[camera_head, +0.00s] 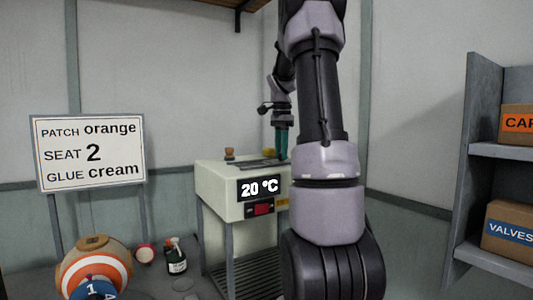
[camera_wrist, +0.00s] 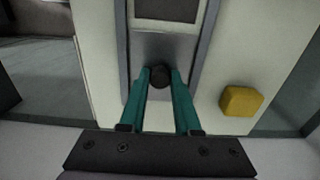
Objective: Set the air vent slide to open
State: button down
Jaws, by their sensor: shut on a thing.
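The air vent slide shows in the wrist view as a round dark knob (camera_wrist: 160,77) on a grey plate, within a long dark-edged track. A dark rectangular opening (camera_wrist: 166,10) shows above the plate at the picture's top edge. My gripper (camera_wrist: 160,71) has its two teal fingers shut on the knob, one on each side. In the head view my gripper (camera_head: 281,150) reaches down to the top of the cream machine (camera_head: 217,187), at its right rear. The knob is hidden there. I see no open or closed marking on the slide.
A yellow block (camera_wrist: 241,101) stands right of the track. The machine front has a 20 °C display (camera_head: 260,188) and a red switch (camera_head: 262,209). A sign (camera_head: 90,152), striped ball (camera_head: 95,264) and small bottle (camera_head: 176,258) are left; a shelf (camera_head: 490,150) is right.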

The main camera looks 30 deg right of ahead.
jog(key=shift+d+r, duration=0.1)
jog(key=shift+d, duration=0.3)
jog(key=c, duration=0.6)
grip_release()
jog(key=shift+d, duration=0.1)
jog(key=shift+r, duration=0.15)
notch_tip(320, 180, up, 10)
jog(key=shift+r, duration=0.2)
